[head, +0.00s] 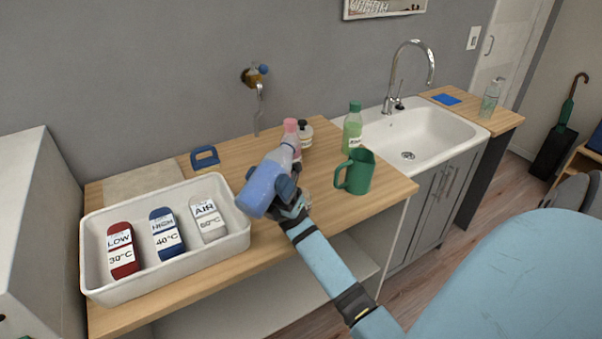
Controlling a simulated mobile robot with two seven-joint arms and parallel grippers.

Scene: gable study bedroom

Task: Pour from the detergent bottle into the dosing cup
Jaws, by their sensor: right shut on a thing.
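My right gripper (290,197) is shut on a blue bottle-like thing (262,188), taken to be the detergent bottle. It is held above the counter, tilted, with its wide blue end towards me and its paler part pointing up and away. The gripper hides part of it. I cannot make out the dosing cup for certain; a small pale edge shows just right of the gripper, mostly hidden. My left gripper is not in view.
A white tray (165,275) with labelled red, blue and white pieces stands left. A green mug (357,172), a green bottle (353,128), a pink-capped bottle (291,127) and a dark-capped bottle (306,130) stand close by. The sink (440,137) is right. The counter's front right is clear.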

